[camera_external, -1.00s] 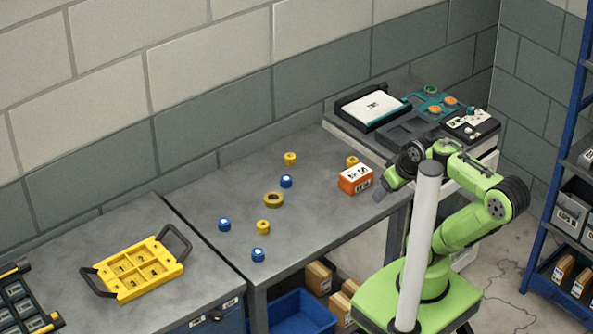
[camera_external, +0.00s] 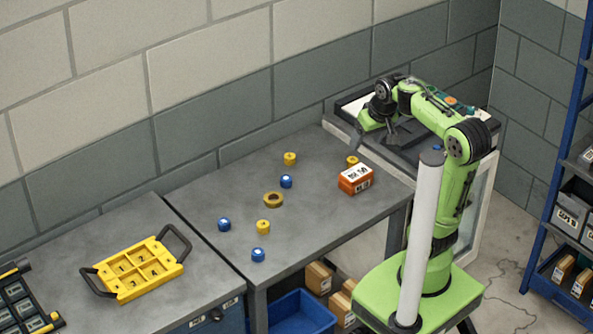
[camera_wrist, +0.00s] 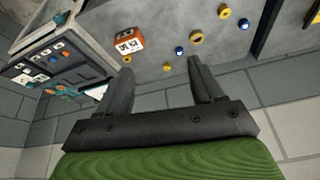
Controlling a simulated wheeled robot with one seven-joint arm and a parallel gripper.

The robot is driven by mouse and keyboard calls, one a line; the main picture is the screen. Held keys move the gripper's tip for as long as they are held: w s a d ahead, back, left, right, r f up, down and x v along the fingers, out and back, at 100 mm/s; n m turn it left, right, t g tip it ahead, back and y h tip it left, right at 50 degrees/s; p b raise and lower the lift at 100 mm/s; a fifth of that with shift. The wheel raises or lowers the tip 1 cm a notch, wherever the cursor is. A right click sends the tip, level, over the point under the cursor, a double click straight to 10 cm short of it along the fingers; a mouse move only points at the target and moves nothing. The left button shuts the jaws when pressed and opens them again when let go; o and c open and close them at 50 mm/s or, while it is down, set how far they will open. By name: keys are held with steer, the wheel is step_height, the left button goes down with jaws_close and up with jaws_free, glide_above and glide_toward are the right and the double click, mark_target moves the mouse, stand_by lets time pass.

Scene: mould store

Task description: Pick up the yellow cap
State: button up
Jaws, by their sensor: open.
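Three yellow caps stand on the grey bench: one at the back (camera_external: 290,159), one behind the orange box (camera_external: 352,160) and one nearer the front (camera_external: 263,227). My gripper (camera_external: 374,142) is open and empty, raised near the bench's right end, close to the cap behind the box. In the wrist view, that cap (camera_wrist: 127,59) shows by the left fingertip. The back cap (camera_wrist: 166,68) appears between the open fingers (camera_wrist: 160,66), farther off. The front cap (camera_wrist: 225,12) is near the top edge.
An orange box (camera_external: 356,180), a brass-coloured ring (camera_external: 273,200) and blue caps (camera_external: 286,181) (camera_external: 224,224) (camera_external: 258,255) share the bench. A yellow tray (camera_external: 140,268) lies on the left bench. The block wall runs close behind. Equipment at right is partly hidden by my arm.

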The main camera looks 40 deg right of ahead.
steer(key=w+d+r+m+g+p, duration=0.1)
steer(key=w+d+r+m+p, duration=0.2)
steer(key=w, duration=0.8)
steer(key=m+g+b, duration=0.1)
steer(key=m+g, duration=0.2)
steer(key=m, duration=0.1)
glide_above(353, 160)
step_height(353, 160, down, 29)
steer(key=shift+w+d+r, duration=0.1)
steer(key=shift+w+d, duration=0.05)
step_height(353, 160, down, 6)
steer(key=shift+r+b, duration=0.2)
steer(key=shift+b, duration=0.15)
steer(key=shift+r, duration=0.1)
steer(key=c, duration=1.1)
